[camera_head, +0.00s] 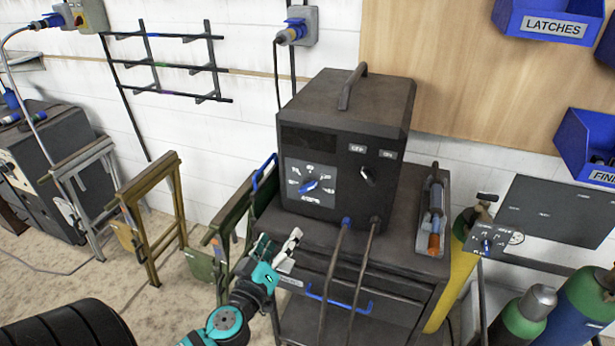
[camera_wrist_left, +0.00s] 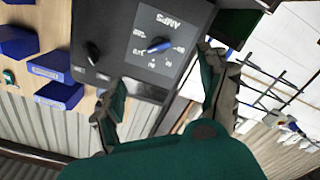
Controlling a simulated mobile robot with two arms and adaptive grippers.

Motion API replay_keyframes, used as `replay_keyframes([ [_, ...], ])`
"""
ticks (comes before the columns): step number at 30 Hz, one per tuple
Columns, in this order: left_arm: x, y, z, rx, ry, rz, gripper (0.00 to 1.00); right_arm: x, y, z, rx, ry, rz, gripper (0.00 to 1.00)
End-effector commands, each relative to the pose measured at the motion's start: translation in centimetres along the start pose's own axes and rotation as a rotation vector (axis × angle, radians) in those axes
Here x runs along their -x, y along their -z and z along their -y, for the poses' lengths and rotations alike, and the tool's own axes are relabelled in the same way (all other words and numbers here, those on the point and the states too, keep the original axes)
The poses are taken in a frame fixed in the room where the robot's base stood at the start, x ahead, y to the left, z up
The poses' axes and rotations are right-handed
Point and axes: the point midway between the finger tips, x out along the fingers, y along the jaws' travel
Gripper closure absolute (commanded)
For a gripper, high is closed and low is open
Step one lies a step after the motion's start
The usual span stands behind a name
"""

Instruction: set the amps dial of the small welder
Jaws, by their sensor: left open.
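The small welder (camera_head: 345,120) is a black box on a dark cart. Its front panel carries the amps dial (camera_head: 308,185), a blue pointer knob on a grey plate with white marks around it. The wrist view shows the dial (camera_wrist_left: 160,45) ahead, above the space between my fingers, with AMPS lettering turned by the camera's tilt. My left gripper (camera_head: 279,240) is open and empty, below and in front of the dial, apart from it. It also shows in the wrist view (camera_wrist_left: 165,75). My right gripper is in neither view.
An OFF/ON switch (camera_head: 368,176) sits right of the dial. Two cables (camera_head: 333,270) hang from the welder's lower front. The cart (camera_head: 415,262) has blue handles and a tool tray (camera_head: 432,215). Folded stands (camera_head: 150,220) are at left, gas cylinders (camera_head: 575,310) at right.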

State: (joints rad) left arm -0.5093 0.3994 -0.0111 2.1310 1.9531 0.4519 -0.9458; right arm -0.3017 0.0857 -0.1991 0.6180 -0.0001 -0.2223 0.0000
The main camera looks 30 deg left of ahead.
Motion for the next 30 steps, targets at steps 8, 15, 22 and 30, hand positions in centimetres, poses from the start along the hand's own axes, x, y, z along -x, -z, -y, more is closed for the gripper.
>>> replay_keyframes([
  [8,-2.1,1.5,-1.2,0.031,-0.004,-0.011,0.23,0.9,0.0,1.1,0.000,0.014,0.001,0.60],
  [15,-7.3,1.5,-1.3,0.033,-0.004,-0.011,0.23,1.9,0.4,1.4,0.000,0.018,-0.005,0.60],
  [22,-12.3,1.5,-1.3,0.034,-0.004,-0.010,0.23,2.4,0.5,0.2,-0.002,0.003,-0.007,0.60],
  [30,-16.3,1.4,-1.2,0.032,-0.003,-0.009,0.23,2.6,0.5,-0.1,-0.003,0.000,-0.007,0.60],
])
